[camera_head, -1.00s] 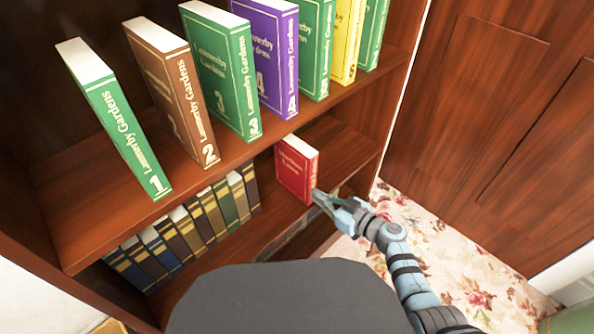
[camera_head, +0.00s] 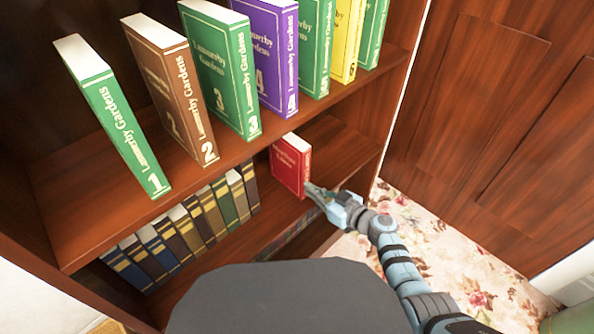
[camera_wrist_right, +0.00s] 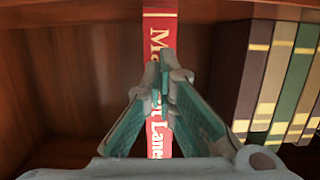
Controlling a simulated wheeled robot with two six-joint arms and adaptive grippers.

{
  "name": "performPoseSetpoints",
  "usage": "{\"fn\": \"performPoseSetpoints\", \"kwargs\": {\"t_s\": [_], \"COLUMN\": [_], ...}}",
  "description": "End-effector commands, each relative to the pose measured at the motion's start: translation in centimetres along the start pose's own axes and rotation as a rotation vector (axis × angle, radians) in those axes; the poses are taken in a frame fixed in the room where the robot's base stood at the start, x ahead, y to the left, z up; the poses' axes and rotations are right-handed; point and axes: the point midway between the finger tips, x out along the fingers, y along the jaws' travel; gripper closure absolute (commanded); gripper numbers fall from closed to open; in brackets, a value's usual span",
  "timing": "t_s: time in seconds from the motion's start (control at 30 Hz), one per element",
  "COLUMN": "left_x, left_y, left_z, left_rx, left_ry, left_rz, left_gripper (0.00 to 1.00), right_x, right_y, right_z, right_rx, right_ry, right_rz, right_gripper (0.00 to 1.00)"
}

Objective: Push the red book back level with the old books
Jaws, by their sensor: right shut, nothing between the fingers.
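The red book (camera_head: 291,165) stands upright on the lower shelf, its spine toward the front. In the right wrist view its spine (camera_wrist_right: 160,28) runs down the middle, partly hidden behind my fingers. The old books (camera_head: 190,225) stand in a row left of it, with a gap between. They show at the right in the right wrist view (camera_wrist_right: 270,80). The red book's spine stands out in front of their line. My right gripper (camera_head: 310,190) is shut and empty, its tips at the lower part of the spine. Contact looks likely. My left gripper is out of view.
The bookcase's side wall (camera_head: 395,110) stands to the right. More book tops (camera_head: 290,240) show lower down. The lower shelf is bare right of the red book.

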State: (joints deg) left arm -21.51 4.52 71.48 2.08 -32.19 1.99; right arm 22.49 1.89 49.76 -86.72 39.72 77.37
Motion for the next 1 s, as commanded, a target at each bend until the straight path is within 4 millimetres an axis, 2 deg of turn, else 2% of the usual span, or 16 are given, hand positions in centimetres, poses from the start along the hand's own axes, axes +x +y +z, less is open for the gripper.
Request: {"fn": "performPoseSetpoints", "kwargs": {"t_s": [0.3, 0.73, 1.0], "left_x": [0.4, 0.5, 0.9], "left_y": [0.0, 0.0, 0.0], "left_z": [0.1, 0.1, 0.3], "left_rx": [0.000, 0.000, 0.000], "left_ry": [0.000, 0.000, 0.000], "left_rz": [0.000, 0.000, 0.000], "left_gripper": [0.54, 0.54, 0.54], "right_x": [1.2, 1.5, 2.5], "right_y": [-0.1, 0.0, 0.0], "right_z": [-0.2, -0.3, -0.5], "right_rx": [0.001, 0.000, 0.000], "right_ry": [0.000, 0.000, 0.001], "right_rz": [-0.001, -0.001, -0.001], "right_gripper": [1.00, 1.00, 1.00]}}
